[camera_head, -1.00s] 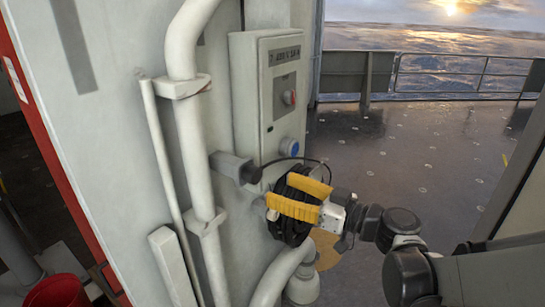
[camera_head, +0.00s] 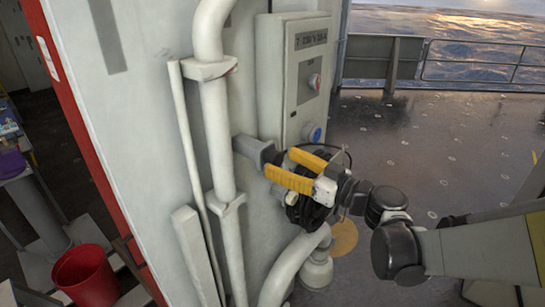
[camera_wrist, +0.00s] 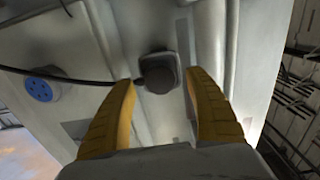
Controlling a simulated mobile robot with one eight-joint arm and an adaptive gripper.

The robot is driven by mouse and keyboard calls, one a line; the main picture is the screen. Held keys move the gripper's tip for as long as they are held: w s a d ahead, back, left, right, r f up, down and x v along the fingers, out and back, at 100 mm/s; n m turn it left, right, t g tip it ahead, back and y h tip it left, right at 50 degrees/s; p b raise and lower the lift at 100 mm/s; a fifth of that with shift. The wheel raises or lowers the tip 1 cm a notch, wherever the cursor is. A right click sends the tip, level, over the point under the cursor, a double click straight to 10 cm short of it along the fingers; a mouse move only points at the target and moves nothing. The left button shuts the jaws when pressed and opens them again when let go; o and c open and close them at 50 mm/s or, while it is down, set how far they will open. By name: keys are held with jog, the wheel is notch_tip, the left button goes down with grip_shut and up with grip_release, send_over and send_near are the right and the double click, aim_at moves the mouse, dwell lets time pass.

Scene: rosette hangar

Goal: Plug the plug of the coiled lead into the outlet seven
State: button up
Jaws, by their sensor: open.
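A grey block with a dark, round-ended plug (camera_head: 270,155) sticks out from the wall beside the white pipe. In the wrist view the dark plug (camera_wrist: 158,75) shows end-on between my fingers. A thin black cable runs to it from the left. My gripper (camera_head: 280,162) is open, its yellow fingers pointing at the plug, one on each side; I cannot tell whether they touch it. The black coiled lead (camera_head: 310,212) hangs behind and below my gripper, partly hidden. The grey outlet box (camera_head: 293,90), with a label beginning with 7, has a blue socket (camera_head: 312,132), also in the wrist view (camera_wrist: 40,88).
White pipes (camera_head: 217,130) run down the wall left of the plug, and a thick pipe (camera_head: 295,265) bends out below the coil. A red bucket (camera_head: 85,275) stands at the lower left. Open deck lies to the right, with a railing behind.

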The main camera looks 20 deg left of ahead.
aim_at(279, 160)
jog(key=shift+x, duration=1.4)
jog(key=shift+f+b, duration=0.1)
jog(key=shift+b, duration=0.45)
grip_shut()
jog(key=shift+s+d, duration=0.1)
jog(key=shift+d, duration=0.05)
jog(key=shift+b+v, duration=0.3)
jog(key=shift+v, duration=2.55)
